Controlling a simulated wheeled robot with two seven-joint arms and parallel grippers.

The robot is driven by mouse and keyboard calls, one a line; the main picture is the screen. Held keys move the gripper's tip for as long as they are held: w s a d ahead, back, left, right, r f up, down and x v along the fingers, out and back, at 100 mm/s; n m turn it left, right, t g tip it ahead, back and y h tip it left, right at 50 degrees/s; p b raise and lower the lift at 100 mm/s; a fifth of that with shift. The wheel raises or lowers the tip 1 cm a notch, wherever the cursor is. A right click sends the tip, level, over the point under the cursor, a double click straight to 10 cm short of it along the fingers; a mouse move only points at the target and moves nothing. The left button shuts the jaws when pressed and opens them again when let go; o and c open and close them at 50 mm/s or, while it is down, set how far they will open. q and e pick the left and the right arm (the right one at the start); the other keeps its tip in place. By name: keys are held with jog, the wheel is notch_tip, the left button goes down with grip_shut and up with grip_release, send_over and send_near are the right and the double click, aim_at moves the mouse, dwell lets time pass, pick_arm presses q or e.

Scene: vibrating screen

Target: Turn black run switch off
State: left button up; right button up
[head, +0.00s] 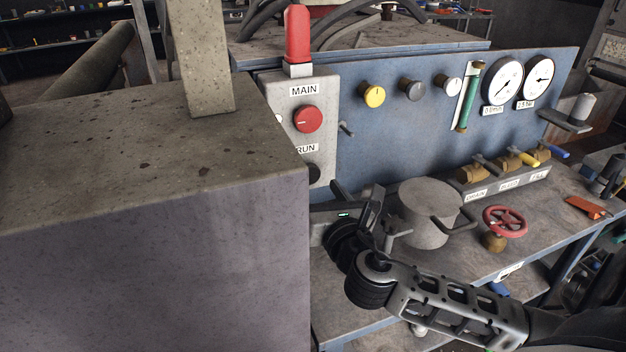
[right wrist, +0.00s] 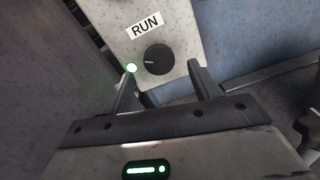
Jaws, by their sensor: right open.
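The black run switch (right wrist: 158,60) is a round knob on a pale grey panel, just below the RUN label (right wrist: 145,25) in the right wrist view. In the head view the switch (head: 313,172) shows partly at the panel's lower edge, cut off by the large grey block. My right gripper (right wrist: 160,82) is open, its two fingers apart with the switch in line between them; nothing is held. In the head view my right gripper (head: 362,205) is below and right of the switch. My left gripper is not in view.
A large concrete block (head: 150,170) fills the left. The red MAIN knob (head: 307,119) sits above the RUN label. A grey lidded pot (head: 428,212) and a red handwheel (head: 505,221) stand on the bench, right of my right gripper. Gauges (head: 502,82) are farther right.

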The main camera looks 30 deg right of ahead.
jog(key=shift+x, duration=1.4)
jog(key=c, duration=1)
